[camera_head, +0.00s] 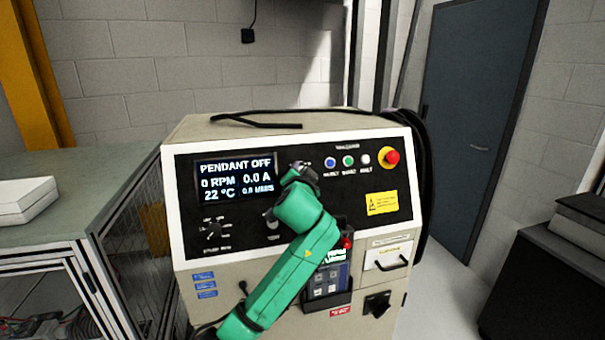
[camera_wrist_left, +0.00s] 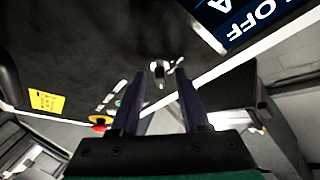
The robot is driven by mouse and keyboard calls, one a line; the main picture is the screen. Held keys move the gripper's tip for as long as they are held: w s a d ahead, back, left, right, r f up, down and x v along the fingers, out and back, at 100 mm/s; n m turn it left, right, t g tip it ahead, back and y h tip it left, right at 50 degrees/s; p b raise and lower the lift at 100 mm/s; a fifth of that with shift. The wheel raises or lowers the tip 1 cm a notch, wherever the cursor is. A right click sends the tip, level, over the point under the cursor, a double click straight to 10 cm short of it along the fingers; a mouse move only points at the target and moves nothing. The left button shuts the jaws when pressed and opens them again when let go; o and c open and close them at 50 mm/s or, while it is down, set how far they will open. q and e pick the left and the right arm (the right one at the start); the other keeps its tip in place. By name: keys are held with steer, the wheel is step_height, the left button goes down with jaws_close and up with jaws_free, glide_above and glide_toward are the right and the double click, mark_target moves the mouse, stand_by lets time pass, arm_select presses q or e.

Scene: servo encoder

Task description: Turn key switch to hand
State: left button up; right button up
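My left gripper (camera_head: 297,172) is at the upper middle of the console's black panel (camera_head: 237,148), right of the display reading PENDANT OFF (camera_head: 235,181). In the left wrist view its two dark fingers (camera_wrist_left: 160,80) are spread apart with nothing held between them. A small metal fitting (camera_wrist_left: 158,69), which looks like the key switch, shows on the panel between and beyond the fingertips. Its setting cannot be read. In the head view the green wrist and gripper largely hide that spot. My right gripper is in neither view.
A rotary selector (camera_head: 212,229) sits below the display. A row of small buttons (camera_head: 348,160) and a red emergency stop (camera_head: 391,157) are to the right. A pendant (camera_head: 328,277) hangs on the console front below. A bench (camera_head: 80,205) stands at left.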

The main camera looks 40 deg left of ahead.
arm_select(q)
steer(key=b+v, duration=0.4)
steer(key=v, duration=1)
steer(key=shift+s+d, duration=0.15)
steer(key=shift+s, duration=0.05)
